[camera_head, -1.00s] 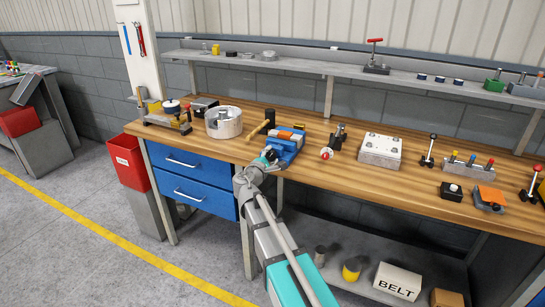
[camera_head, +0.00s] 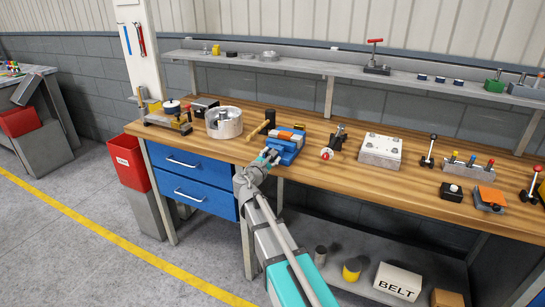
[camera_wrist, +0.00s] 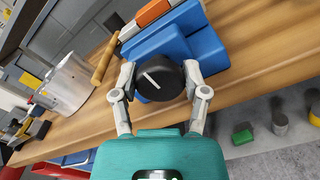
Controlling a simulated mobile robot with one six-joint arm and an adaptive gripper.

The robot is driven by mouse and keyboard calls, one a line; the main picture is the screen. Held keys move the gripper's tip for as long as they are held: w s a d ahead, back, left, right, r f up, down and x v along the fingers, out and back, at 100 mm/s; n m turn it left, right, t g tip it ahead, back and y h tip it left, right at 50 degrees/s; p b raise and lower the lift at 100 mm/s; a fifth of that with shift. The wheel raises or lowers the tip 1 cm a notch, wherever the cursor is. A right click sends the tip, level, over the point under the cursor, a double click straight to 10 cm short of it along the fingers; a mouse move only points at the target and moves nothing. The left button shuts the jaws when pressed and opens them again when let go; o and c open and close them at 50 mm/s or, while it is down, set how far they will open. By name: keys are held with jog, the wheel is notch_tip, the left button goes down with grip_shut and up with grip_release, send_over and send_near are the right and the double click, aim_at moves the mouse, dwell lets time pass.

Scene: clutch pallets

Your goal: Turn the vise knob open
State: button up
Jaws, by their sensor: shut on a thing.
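The blue vise (camera_head: 287,148) stands near the front edge of the wooden bench, with orange and grey pieces at its top. It fills the upper middle of the wrist view (camera_wrist: 205,45). Its round black knob (camera_wrist: 160,80) faces the wrist camera and bears a white line that runs diagonally in that view. My gripper (camera_wrist: 160,84) is shut on the knob, one grey finger on each side. In the head view my gripper (camera_head: 268,158) is at the vise's front, and the knob is hidden there.
A wooden-handled hammer (camera_head: 262,130) lies just left of the vise. A round metal chuck (camera_head: 223,122) stands farther left. A red-balled device (camera_head: 333,143) stands to the right. The bench front edge is close to my gripper, with blue drawers (camera_head: 188,175) below on the left.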

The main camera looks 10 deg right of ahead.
jog(key=shift+s+f, duration=0.1)
jog(key=shift+s, duration=0.1)
jog(key=o, duration=1.1)
jog(key=shift+o, duration=0.2)
jog(key=shift+w, duration=0.1)
jog(key=v, duration=1.2)
